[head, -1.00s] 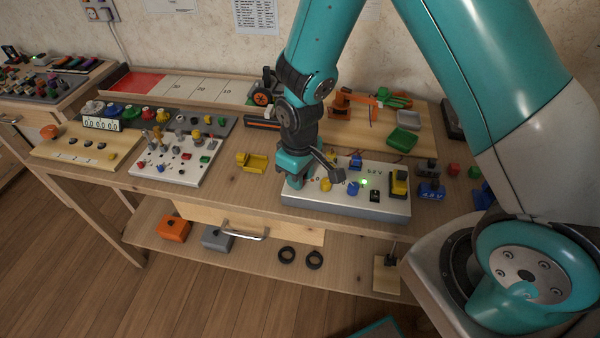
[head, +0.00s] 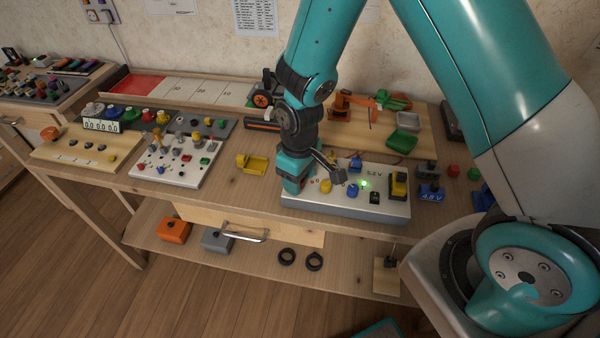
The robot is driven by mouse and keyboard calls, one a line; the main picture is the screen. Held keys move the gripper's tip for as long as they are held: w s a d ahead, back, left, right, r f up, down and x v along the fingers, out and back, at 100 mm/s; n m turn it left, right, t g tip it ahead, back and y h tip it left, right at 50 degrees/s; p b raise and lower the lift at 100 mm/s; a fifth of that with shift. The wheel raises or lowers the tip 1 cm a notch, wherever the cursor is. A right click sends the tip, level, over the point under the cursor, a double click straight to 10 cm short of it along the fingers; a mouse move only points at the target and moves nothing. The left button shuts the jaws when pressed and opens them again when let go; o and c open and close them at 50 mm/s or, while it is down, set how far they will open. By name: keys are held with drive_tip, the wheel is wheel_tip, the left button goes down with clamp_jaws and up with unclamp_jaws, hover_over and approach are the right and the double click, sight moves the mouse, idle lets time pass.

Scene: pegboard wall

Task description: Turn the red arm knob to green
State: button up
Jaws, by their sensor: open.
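A light grey control box (head: 345,202) lies on the bench, with a yellow knob (head: 325,186), a blue knob (head: 352,189), a lit green lamp (head: 364,183) and a "5.2 V" marking on top. Small red marks show on the box top beside my gripper. I cannot single out a red arm knob; part of the box's left end is hidden behind my wrist. My gripper (head: 338,176) is over the left half of the box, open, its dark end close to the yellow and blue knobs. I cannot tell whether it touches anything.
A yellow tray (head: 254,163) stands left of the box. A white panel (head: 176,160) with several switches is farther left. Behind are an orange model arm (head: 352,102) and a green tray (head: 403,140). A blue "4.5 V" block (head: 431,192) is at the right.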

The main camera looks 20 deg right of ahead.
wheel_tip(320, 180, up, 17)
drive_tip(key=shift+r, duration=0.2)
idle(0.6)
drive_tip(key=s+a+r+y, duration=0.1)
drive_tip(key=s+r, duration=0.2)
drive_tip(key=s, duration=0.3)
drive_tip(key=s+a+r+y, duration=0.1)
drive_tip(key=s+a+r, duration=0.1)
drive_tip(key=s, duration=0.4)
drive_tip(key=s+a+r+y+p, duration=0.1)
drive_tip(key=s+r+y, duration=0.1)
drive_tip(key=s+r, duration=0.2)
drive_tip(key=shift+s+a+r+n, duration=0.2)
drive_tip(key=shift+s+r+n, duration=0.1)
drive_tip(key=shift+s, duration=0.9)
